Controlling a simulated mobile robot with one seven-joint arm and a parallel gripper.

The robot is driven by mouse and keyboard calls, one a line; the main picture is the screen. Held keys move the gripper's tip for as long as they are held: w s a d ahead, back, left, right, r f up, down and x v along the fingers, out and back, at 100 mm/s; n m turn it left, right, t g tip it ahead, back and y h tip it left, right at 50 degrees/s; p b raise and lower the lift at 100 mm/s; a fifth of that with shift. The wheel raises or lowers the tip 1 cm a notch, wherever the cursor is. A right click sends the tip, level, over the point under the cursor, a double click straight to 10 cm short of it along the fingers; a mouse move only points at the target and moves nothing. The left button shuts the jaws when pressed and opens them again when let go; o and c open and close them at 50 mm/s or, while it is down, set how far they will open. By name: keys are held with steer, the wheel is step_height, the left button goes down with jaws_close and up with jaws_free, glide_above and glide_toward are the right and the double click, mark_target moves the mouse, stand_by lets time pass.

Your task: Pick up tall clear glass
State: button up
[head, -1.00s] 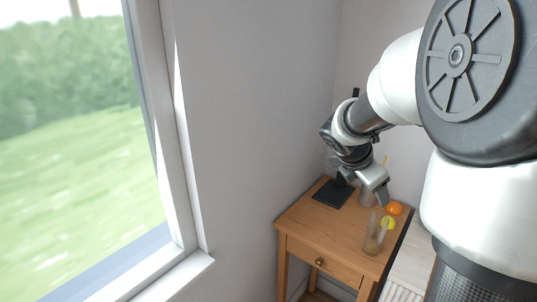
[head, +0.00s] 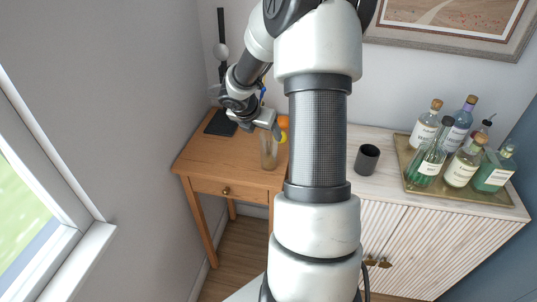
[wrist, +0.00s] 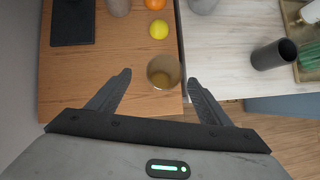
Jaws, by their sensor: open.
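The tall clear glass (head: 268,152) stands upright near the front right of the small wooden table. In the wrist view the glass (wrist: 163,74) is seen from above, with a brownish tint inside. My gripper (head: 272,130) is above and behind the glass in the head view. In the wrist view my gripper (wrist: 158,78) has its two fingers spread wide, with nothing held. The glass appears between and slightly beyond the fingertips, and neither finger is seen touching it. How far the fingers are above the rim is hard to tell.
An orange (head: 284,121) and a yellow-green fruit (wrist: 158,30) lie behind the glass. A black slab (wrist: 73,22) is at the table's left. A dark cup (head: 366,158) and a gold tray (head: 446,189) with several bottles stand on the pale cabinet (head: 385,190) at right.

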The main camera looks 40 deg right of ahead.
mark_target(269, 136)
steer(key=shift+s+d+x, duration=0.15)
steer(key=shift+d+x, duration=0.05)
steer(key=shift+x, duration=1.15)
steer(key=shift+s+d+x, duration=0.1)
steer(key=shift+d+x, duration=0.05)
steer(key=shift+x, duration=1.2)
steer(key=shift+r, duration=0.15)
jaws_close()
